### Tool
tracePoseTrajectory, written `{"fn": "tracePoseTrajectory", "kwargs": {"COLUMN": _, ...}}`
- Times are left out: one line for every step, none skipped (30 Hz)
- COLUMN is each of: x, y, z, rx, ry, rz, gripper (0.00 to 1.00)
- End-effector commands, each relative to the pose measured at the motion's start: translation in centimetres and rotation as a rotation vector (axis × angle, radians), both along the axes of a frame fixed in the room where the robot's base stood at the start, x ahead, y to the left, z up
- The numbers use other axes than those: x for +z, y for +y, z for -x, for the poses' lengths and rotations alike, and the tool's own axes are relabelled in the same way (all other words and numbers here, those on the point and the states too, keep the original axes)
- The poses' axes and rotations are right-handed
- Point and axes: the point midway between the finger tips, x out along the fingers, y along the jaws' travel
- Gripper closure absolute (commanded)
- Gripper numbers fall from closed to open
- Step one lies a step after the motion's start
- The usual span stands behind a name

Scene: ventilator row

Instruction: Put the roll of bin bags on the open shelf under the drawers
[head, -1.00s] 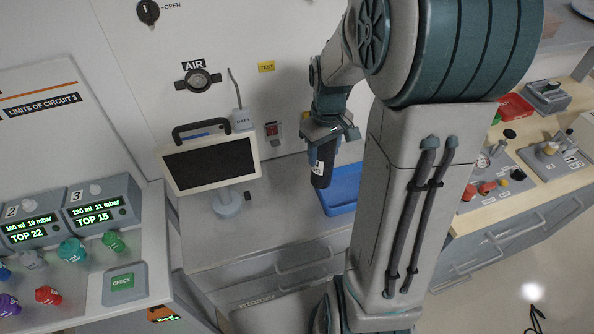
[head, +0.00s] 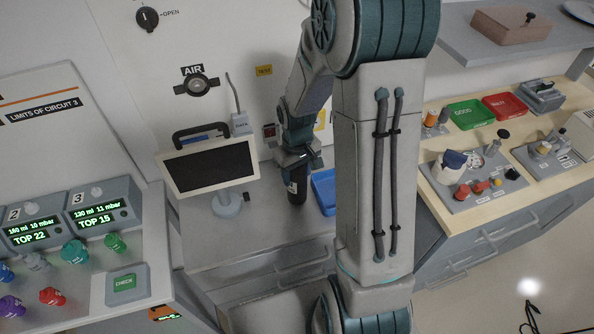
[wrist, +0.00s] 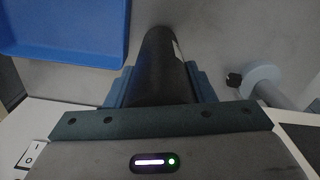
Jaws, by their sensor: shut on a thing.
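The roll of bin bags is a black cylinder with a pale label (head: 297,189), upright below my gripper (head: 296,163) in the head view. My gripper is shut on its upper part. In the wrist view the black roll (wrist: 162,62) sits between the two blue fingers (wrist: 160,88) and points away from the palm. It is over the grey worktop, just left of the blue tray; I cannot tell if its base touches the worktop. The drawers (head: 303,257) are in the worktop's front. The open shelf (head: 268,302) shows below them, partly hidden by my arm.
A monitor on a round foot (head: 210,168) stands left of the roll. The blue tray (head: 322,194) is close on the right, also seen in the wrist view (wrist: 68,52). A ventilator panel (head: 70,222) stands at the left, and a wooden bench (head: 450,205) at the right.

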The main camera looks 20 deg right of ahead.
Motion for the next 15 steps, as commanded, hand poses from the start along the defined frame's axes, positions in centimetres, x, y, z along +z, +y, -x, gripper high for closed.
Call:
{"fn": "tracePoseTrajectory", "kwargs": {"x": 0.0, "y": -0.01, "z": -0.02, "rx": 0.0, "ry": -0.001, "rz": 0.0, "gripper": 0.79}}
{"fn": "tracePoseTrajectory", "kwargs": {"x": -0.07, "y": -0.01, "z": -0.02, "rx": 0.0, "ry": -0.001, "rz": 0.0, "gripper": 0.79}}
{"fn": "tracePoseTrajectory", "kwargs": {"x": -0.22, "y": -0.01, "z": -0.02, "rx": 0.0, "ry": 0.0, "rz": 0.0, "gripper": 0.79}}
{"fn": "tracePoseTrajectory", "kwargs": {"x": -0.35, "y": -0.01, "z": -0.02, "rx": 0.0, "ry": -0.001, "rz": 0.0, "gripper": 0.79}}
{"fn": "tracePoseTrajectory", "kwargs": {"x": -0.46, "y": -0.01, "z": -0.02, "rx": 0.0, "ry": -0.001, "rz": 0.0, "gripper": 0.79}}
{"fn": "tracePoseTrajectory", "kwargs": {"x": -0.33, "y": -0.02, "z": -0.01, "rx": 0.0, "ry": 0.0, "rz": 0.0, "gripper": 0.43}}
{"fn": "tracePoseTrajectory", "kwargs": {"x": -0.3, "y": -0.02, "z": -0.01, "rx": 0.0, "ry": 0.0, "rz": 0.0, "gripper": 0.34}}
{"fn": "tracePoseTrajectory", "kwargs": {"x": -0.3, "y": -0.02, "z": -0.01, "rx": 0.0, "ry": 0.0, "rz": 0.0, "gripper": 0.29}}
{"fn": "tracePoseTrajectory", "kwargs": {"x": -0.3, "y": -0.02, "z": -0.01, "rx": 0.0, "ry": 0.0, "rz": 0.0, "gripper": 0.29}}
{"fn": "tracePoseTrajectory", "kwargs": {"x": -0.3, "y": -0.02, "z": -0.01, "rx": 0.0, "ry": 0.0, "rz": 0.0, "gripper": 0.29}}
{"fn": "tracePoseTrajectory", "kwargs": {"x": -0.3, "y": -0.02, "z": -0.01, "rx": 0.0, "ry": 0.0, "rz": 0.0, "gripper": 0.29}}
{"fn": "tracePoseTrajectory", "kwargs": {"x": -0.29, "y": -0.02, "z": -0.01, "rx": 0.0, "ry": 0.0, "rz": 0.0, "gripper": 0.29}}
{"fn": "tracePoseTrajectory", "kwargs": {"x": -0.29, "y": -0.02, "z": -0.01, "rx": 0.0, "ry": 0.0, "rz": 0.0, "gripper": 0.29}}
{"fn": "tracePoseTrajectory", "kwargs": {"x": -0.29, "y": -0.02, "z": -0.01, "rx": 0.0, "ry": 0.0, "rz": 0.0, "gripper": 0.29}}
{"fn": "tracePoseTrajectory", "kwargs": {"x": -0.28, "y": -0.02, "z": -0.01, "rx": 0.0, "ry": 0.0, "rz": 0.0, "gripper": 0.29}}
